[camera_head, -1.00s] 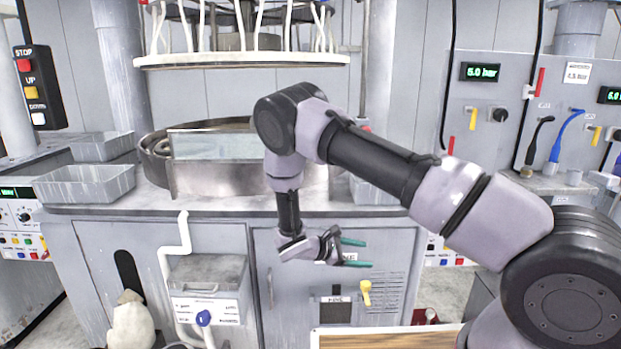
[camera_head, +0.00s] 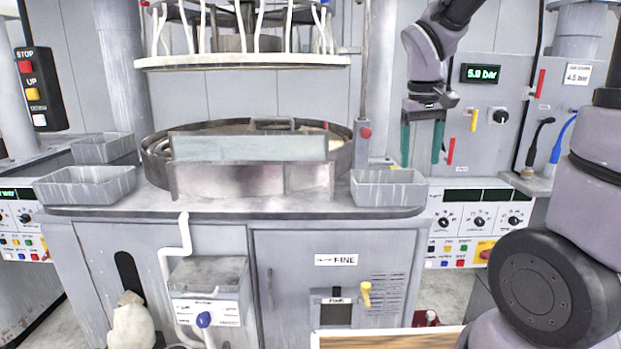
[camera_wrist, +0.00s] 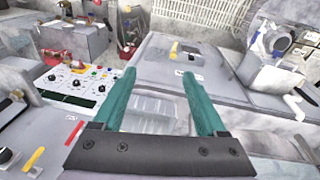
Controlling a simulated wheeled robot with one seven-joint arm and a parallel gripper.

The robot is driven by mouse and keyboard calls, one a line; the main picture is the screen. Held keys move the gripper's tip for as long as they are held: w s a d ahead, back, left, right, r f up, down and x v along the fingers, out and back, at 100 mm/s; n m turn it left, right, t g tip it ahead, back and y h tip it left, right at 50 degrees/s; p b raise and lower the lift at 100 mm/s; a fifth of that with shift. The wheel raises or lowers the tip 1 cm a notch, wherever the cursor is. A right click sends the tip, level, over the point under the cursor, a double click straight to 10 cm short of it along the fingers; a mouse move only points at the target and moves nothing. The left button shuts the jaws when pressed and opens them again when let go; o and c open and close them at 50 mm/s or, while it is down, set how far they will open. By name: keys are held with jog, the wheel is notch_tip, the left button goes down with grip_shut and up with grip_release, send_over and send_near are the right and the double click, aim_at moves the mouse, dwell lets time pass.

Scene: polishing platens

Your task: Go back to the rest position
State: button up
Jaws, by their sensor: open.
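My gripper (camera_head: 422,158) is raised at the upper right of the head view, in front of the grey wall panel. Its two green fingers point down, spread apart, with nothing between them. In the wrist view the open fingers (camera_wrist: 165,88) show a clear grey tray (camera_wrist: 152,112) in the gap beyond them, below the gripper. The same tray (camera_head: 389,189) sits at the right end of the machine's worktop in the head view. The upper arm links run out of the top of the head view.
The polishing machine's round basin (camera_head: 345,158) stands on the worktop behind a clear guard (camera_head: 248,147). Two more grey trays (camera_head: 86,186) are at the left. A control panel (camera_head: 470,222) and pressure display (camera_head: 481,73) are at the right. A wooden board (camera_head: 388,341) lies at the front edge.

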jog(key=s+r+m+t+y, duration=0.3)
jog(key=s+r+m+t, duration=0.2)
jog(key=s+r, duration=0.5)
jog(key=shift+s+d+t, duration=0.4)
jog(key=shift+s, duration=0.25)
